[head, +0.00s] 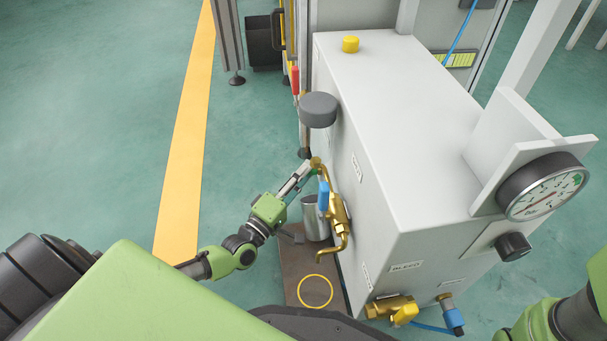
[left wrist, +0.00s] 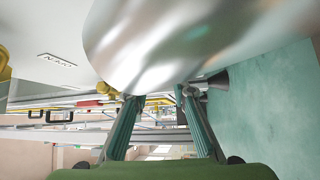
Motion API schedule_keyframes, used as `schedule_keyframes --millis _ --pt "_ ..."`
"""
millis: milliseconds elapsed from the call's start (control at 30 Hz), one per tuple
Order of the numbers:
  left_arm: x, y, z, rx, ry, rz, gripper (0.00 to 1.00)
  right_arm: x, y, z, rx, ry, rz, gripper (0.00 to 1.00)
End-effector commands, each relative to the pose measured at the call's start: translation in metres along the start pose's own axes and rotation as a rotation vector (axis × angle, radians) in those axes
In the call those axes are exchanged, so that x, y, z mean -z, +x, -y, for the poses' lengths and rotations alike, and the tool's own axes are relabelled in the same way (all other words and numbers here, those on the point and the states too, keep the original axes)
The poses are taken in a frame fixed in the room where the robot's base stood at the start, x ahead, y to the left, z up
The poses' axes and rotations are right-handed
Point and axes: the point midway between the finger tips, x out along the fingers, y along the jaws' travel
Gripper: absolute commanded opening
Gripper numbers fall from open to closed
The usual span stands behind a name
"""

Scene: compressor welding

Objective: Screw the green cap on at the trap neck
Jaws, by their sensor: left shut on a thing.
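My left gripper (head: 308,168) is beside the upper end of the brass pipework (head: 338,212) on the tank's near-left side. In the left wrist view, its two fingers (left wrist: 160,95) stand with a gap between their tips. What they grip cannot be made out. I see no clear green cap in either view. The trap neck cannot be told apart from the brass fitting (head: 316,162) at the fingertips. A shiny metal vessel (head: 315,216) is below the gripper, and a blurred metal surface (left wrist: 185,40) fills the top of the left wrist view. My right gripper is out of view.
A grey round knob (head: 318,109) juts out above my gripper. The floor to the left is clear.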

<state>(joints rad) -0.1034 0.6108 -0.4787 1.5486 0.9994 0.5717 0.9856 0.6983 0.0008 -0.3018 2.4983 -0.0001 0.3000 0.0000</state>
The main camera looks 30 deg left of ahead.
Motion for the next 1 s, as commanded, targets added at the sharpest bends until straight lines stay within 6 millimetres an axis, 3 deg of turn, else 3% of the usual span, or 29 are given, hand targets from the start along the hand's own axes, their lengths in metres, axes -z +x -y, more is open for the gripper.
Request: schedule_keyframes --millis 67,100,133,167,567,1000 --pt "0.004 0.005 0.001 0.01 -0.002 -0.003 0.0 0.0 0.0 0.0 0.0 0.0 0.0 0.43" --pt "0.004 0.005 0.001 0.011 -0.003 -0.002 0.33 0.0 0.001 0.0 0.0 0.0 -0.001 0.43" --pt "0.004 0.005 0.001 0.01 -0.004 -0.002 0.41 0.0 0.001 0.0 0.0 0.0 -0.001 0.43" --pt "0.003 0.005 0.001 0.01 -0.004 -0.002 0.43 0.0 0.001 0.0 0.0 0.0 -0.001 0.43" --pt "0.001 -0.004 0.001 0.012 -0.009 0.001 0.43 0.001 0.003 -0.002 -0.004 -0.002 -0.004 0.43" --pt "0.0 -0.087 0.001 0.014 -0.009 0.004 0.43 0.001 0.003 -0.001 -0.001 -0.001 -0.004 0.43"
